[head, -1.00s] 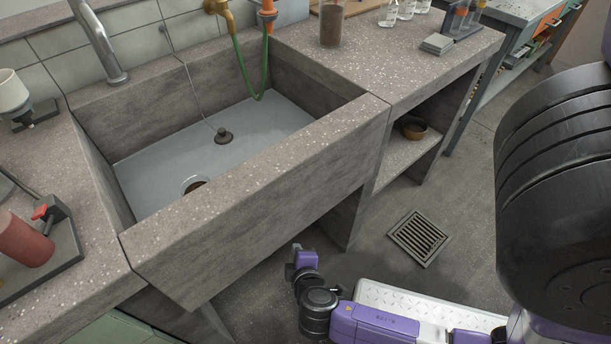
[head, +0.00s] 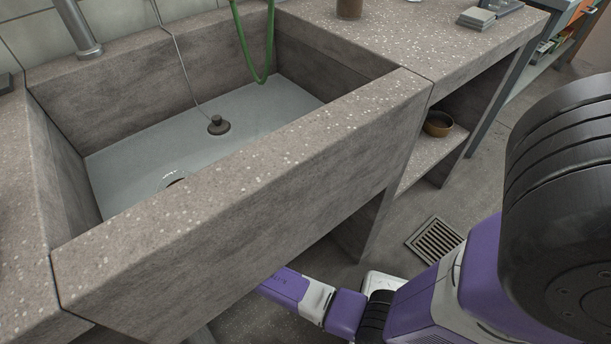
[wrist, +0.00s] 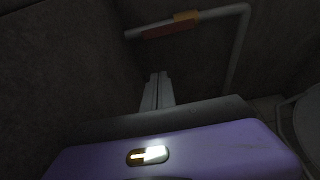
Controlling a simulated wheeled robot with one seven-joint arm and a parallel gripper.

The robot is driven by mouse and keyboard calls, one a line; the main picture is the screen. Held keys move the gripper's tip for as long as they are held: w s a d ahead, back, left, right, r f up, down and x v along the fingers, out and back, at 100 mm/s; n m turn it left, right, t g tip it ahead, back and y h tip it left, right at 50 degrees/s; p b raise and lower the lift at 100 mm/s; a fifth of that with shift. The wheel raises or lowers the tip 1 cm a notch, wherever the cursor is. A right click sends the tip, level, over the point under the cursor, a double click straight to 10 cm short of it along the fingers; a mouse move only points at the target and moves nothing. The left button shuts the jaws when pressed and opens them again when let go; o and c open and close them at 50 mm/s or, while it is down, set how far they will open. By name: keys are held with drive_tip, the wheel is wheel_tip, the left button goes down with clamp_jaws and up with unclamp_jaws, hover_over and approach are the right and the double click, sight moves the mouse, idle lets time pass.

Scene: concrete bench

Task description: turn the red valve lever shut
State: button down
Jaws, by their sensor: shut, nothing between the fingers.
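In the wrist view, a dim red bar, which looks like the valve lever (wrist: 166,31), lies along a pale pipe (wrist: 220,13). A small orange-yellow part, perhaps the valve body (wrist: 187,16), sits at its right end. The bar looks roughly in line with the pipe. My gripper (wrist: 157,78) is shut and empty, its fingertips below the bar in the picture and apart from it. The depth between them is hard to tell in the dark. In the head view my gripper and the valve are hidden behind the sink's front wall.
The concrete sink (head: 250,180) overhangs my forearm (head: 290,287). The pale pipe bends downward at the right in the wrist view, and a pale rounded thing (wrist: 307,120) stands at the right edge. A shelf with a bowl (head: 438,124) and a floor drain (head: 435,240) lie to the right.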

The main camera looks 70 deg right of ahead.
drive_tip(key=b+x, duration=0.1)
drive_tip(key=x, duration=0.9)
drive_tip(key=shift+s+a+f+p, duration=0.1)
drive_tip(key=shift+s+a+p, duration=0.65)
drive_tip(key=shift+s+a, duration=0.85)
drive_tip(key=shift+s+m+b, duration=0.4)
drive_tip(key=shift+m+b, duration=0.15)
drive_tip(key=shift+m, duration=0.05)
drive_tip(key=s+a+f+m+g+h+b, duration=0.1)
drive_tip(key=s+a+f+m+b, duration=0.2)
drive_tip(key=s, duration=0.3)
drive_tip(key=shift+a+f+m, duration=0.4)
drive_tip(key=shift+a+f, duration=0.05)
drive_tip(key=shift+f, duration=0.35)
drive_tip(key=shift+s+f, duration=0.1)
drive_tip(key=shift+s, duration=0.05)
